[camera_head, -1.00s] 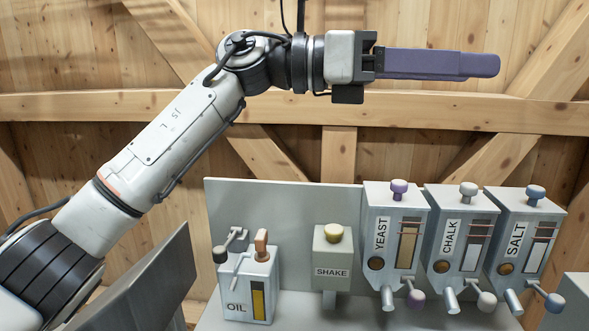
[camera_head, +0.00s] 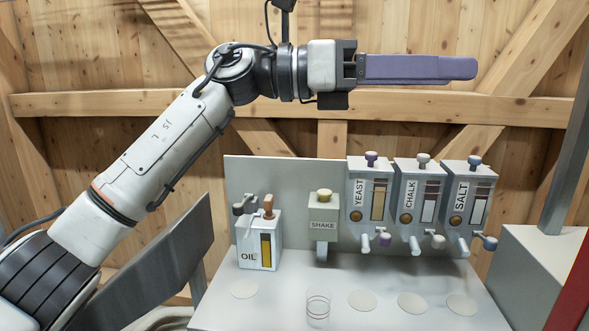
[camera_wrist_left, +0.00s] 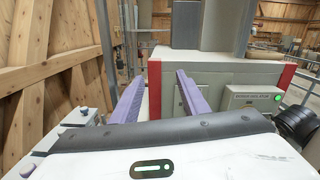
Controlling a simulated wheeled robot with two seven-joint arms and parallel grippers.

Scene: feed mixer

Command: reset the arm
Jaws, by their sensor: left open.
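My left arm comes in from the left in the head view and reaches across, above the dispenser bench. My left gripper (camera_head: 470,69) points to the right with purple fingers, seen edge-on in the head view. In the left wrist view the two purple fingers (camera_wrist_left: 158,88) stand apart with nothing between them. The gripper is in free air, well above the dispensers and in front of the wooden wall. My right gripper is not in view.
Below stand the OIL box (camera_head: 259,241), SHAKE unit (camera_head: 323,232), and YEAST (camera_head: 369,200), CHALK (camera_head: 417,205) and SALT (camera_head: 468,207) dispensers. A clear cup (camera_head: 318,308) stands on the grey bench (camera_head: 278,305). A grey cabinet (camera_head: 530,260) stands at right; red-edged machinery (camera_wrist_left: 218,75) shows ahead in the wrist view.

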